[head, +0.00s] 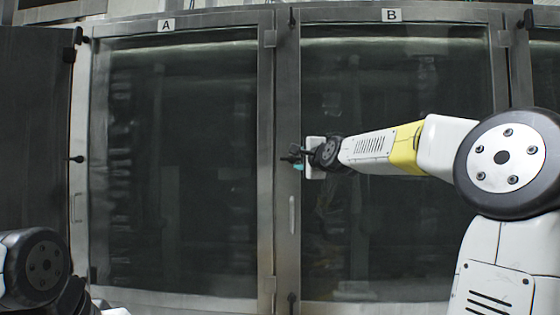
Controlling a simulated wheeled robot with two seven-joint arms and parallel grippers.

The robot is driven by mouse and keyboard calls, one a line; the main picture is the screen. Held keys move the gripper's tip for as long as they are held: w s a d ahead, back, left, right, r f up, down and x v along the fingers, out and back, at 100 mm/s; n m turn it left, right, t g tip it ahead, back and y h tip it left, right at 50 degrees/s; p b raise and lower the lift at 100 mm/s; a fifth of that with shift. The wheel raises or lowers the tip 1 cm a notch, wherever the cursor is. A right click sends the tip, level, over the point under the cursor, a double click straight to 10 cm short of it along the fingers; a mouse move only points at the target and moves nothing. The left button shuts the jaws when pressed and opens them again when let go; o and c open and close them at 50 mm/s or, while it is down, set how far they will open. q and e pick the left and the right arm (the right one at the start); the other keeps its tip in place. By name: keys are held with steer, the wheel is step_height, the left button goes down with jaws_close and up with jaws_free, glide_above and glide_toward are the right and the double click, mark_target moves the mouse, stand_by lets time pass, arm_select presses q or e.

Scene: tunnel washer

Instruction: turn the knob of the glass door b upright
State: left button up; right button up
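Glass door b (395,235) is closed, with a label B (391,15) on its top frame. Its dark knob (287,158) is on the left frame post, at mid height; it seems to lie sideways, but it is small and partly covered by my gripper. My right gripper (298,158) reaches in from the right, with its fingertips at the knob. Whether the fingers touch or close on it cannot be made out. My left arm shows only at the lower left corner; its gripper is out of view.
Glass door A (180,200) is closed to the left, with a similar small dark knob (77,159) on its left edge. A pale vertical handle (292,215) sits below door b's knob. A dark panel (35,130) stands at the far left.

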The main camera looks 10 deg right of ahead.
mark_target(293, 159)
steer(key=shift+w+a, duration=0.25)
steer(key=shift+w, duration=1.45)
steer(key=shift+w+a, duration=0.2)
steer(key=shift+w, duration=1.5)
jaws_close()
